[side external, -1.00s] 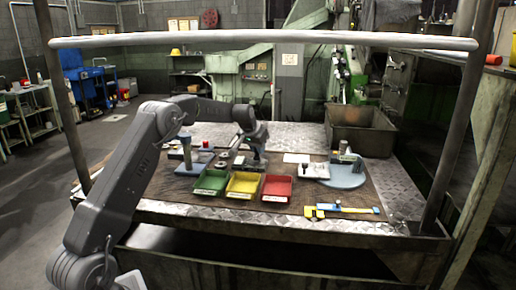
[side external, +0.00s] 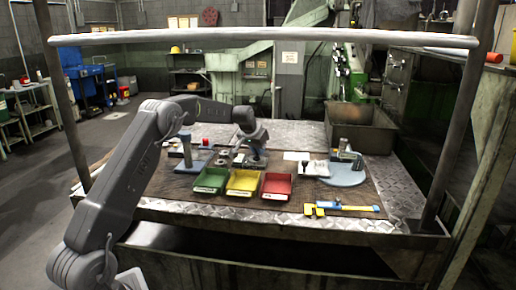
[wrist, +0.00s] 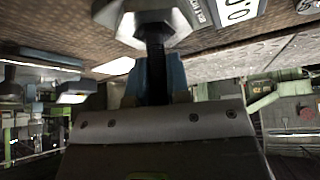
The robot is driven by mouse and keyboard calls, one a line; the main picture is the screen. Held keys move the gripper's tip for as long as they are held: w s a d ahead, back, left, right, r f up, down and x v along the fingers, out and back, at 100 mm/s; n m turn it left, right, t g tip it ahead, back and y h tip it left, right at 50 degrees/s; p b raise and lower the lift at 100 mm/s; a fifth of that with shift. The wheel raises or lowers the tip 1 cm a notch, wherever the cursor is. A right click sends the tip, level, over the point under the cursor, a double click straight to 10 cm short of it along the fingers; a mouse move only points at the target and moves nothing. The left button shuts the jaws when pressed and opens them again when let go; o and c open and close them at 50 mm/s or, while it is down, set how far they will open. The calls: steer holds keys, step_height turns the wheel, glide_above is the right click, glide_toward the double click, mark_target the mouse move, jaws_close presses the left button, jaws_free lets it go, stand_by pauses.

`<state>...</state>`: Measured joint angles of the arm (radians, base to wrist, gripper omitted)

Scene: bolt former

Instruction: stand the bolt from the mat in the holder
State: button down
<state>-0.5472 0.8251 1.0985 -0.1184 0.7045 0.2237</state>
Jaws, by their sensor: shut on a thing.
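In the wrist view the blue fingertips of my gripper (wrist: 155,84) are shut on the bolt's dark threaded shank (wrist: 156,62). The bolt's large grey hexagonal head (wrist: 160,16) points to the top of that view, away from the gripper body, and is cut off by the frame edge. In the side view my gripper (side external: 251,159) is low over the work mat (side external: 345,199), behind the yellow tray; the bolt is too small to make out there. I cannot tell whether the head touches anything, nor which fixture is the holder.
Green (side external: 210,181), yellow (side external: 243,183) and red (side external: 277,187) trays stand in front of my gripper. A white block (side external: 313,170) and a round pale-blue base (side external: 347,176) are to the right. A yellow-and-blue tool (side external: 343,208) lies at the front. A grey bin (side external: 360,128) stands behind.

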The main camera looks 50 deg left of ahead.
steer(key=shift+f, duration=0.25)
steer(key=c, duration=1)
jaws_free()
steer(key=v, duration=1.4)
steer(key=s+d+r+m, duration=0.1)
steer(key=s+d+r, duration=0.3)
steer(key=d, duration=0.6)
steer(key=s+d+r+m+h, duration=0.1)
steer(key=s+d, duration=0.8)
steer(key=d, duration=0.2)
steer(key=s+d+f+m, duration=0.1)
steer(key=s+d+f, duration=0.1)
steer(key=s, duration=0.4)
steer(key=s+d+f, duration=0.2)
steer(key=s+d, duration=0.2)
steer(key=s, duration=0.2)
steer(key=s+d+f+m+h, duration=0.1)
steer(key=s+d+f, duration=0.1)
steer(key=s+d, duration=0.2)
steer(key=shift+s+f+m, duration=0.15)
steer(key=shift+s+m, duration=0.15)
steer(key=shift+s, duration=1.2)
